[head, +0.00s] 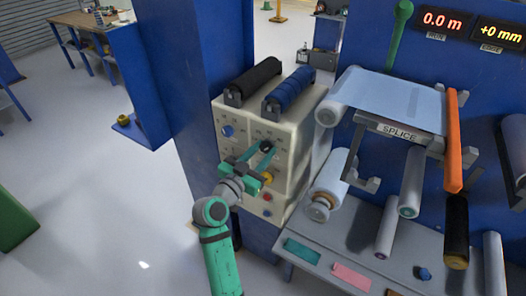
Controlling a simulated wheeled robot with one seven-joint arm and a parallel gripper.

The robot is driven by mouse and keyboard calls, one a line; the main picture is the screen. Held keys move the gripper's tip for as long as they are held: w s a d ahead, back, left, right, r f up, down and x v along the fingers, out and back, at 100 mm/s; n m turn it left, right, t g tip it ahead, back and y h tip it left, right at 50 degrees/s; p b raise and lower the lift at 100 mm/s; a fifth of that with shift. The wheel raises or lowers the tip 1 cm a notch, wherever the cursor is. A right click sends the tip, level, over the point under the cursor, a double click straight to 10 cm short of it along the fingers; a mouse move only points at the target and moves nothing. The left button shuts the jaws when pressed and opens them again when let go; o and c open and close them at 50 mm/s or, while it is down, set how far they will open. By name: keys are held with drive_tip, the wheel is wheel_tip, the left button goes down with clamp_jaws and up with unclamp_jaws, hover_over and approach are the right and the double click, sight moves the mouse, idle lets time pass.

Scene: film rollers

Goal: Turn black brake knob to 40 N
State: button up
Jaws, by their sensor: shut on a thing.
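The black brake knob (266,145) is on the front of the cream control box, right of its middle. My gripper (263,148) reaches up to it from below, and its two green fingers are shut on the knob, one on each side. The fingers hide part of the knob and its dial. The dial marks are too small to read, so I cannot tell the knob's setting.
The cream box (303,160) also bears a blue knob (227,131), a yellow knob (267,177) and a red button (267,198). A black roller (255,77) and a blue roller (288,90) lie on top. A grey shelf (330,262) juts out at lower right.

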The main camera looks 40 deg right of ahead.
drive_tip(key=o, duration=1)
drive_tip(key=shift+o, duration=0.2)
drive_tip(key=shift+a, duration=0.1)
drive_tip(key=v, duration=1)
drive_tip(key=shift+s+a, duration=0.25)
